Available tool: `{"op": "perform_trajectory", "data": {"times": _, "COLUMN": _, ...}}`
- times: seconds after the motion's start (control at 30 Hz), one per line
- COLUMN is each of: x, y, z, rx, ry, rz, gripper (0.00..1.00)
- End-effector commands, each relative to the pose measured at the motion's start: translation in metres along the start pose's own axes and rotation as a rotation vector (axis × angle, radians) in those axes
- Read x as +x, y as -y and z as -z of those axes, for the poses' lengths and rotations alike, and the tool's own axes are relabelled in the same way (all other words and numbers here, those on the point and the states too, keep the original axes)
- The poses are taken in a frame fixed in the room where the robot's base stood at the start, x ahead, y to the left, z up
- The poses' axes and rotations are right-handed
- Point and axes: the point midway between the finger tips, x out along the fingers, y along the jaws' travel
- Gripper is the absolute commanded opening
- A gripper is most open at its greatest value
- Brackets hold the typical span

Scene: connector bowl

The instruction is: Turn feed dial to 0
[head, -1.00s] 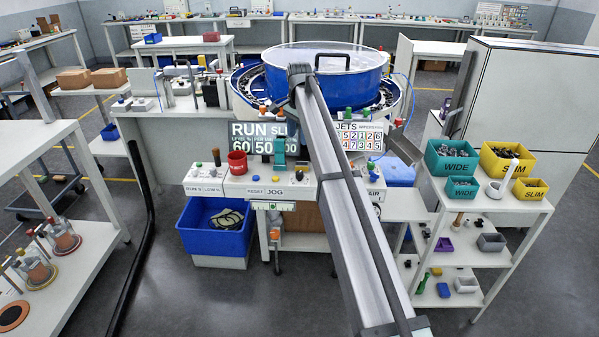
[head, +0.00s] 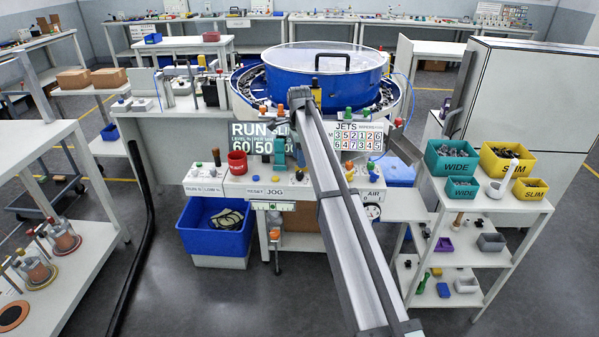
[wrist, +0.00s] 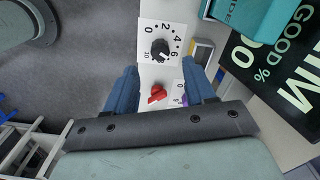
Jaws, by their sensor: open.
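In the wrist view, a black knob (wrist: 160,50) sits on a white plate with a printed scale that includes 0, 2, 4, 6 and 10. I cannot tell exactly where its pointer aims, and no "feed" label is readable. A red knob (wrist: 157,95) is below it on the panel. My gripper (wrist: 162,88) is open, with one blue finger on each side of the red knob in the picture. The black knob is ahead of the fingertips. Nothing is held. In the head view my arm hides the gripper and the dial.
A teal part (wrist: 250,14) and a black display board (wrist: 282,65) are close on the right in the wrist view. A purple part (wrist: 185,98) is by the right finger. The head view shows the blue bowl (head: 285,82) behind and a red cup (head: 237,163) on the console.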

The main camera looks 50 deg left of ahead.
Motion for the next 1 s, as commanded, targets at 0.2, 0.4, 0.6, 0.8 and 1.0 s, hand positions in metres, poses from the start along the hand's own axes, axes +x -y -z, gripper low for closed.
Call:
{"op": "perform_trajectory", "data": {"times": 0.2, "x": 0.037, "y": -0.001, "z": 0.0, "rx": -0.001, "ry": 0.0, "rz": -0.001, "gripper": 0.54}}
{"op": "perform_trajectory", "data": {"times": 0.4, "x": 0.058, "y": 0.0, "z": 0.0, "rx": -0.001, "ry": 0.0, "rz": 0.0, "gripper": 0.54}}
{"op": "perform_trajectory", "data": {"times": 0.6, "x": 0.066, "y": 0.0, "z": 0.0, "rx": -0.001, "ry": 0.0, "rz": 0.001, "gripper": 0.54}}
{"op": "perform_trajectory", "data": {"times": 0.8, "x": 0.066, "y": 0.0, "z": 0.0, "rx": -0.001, "ry": 0.0, "rz": 0.001, "gripper": 0.54}}
{"op": "perform_trajectory", "data": {"times": 1.0, "x": 0.066, "y": 0.0, "z": 0.0, "rx": -0.001, "ry": 0.0, "rz": 0.001, "gripper": 0.42}}
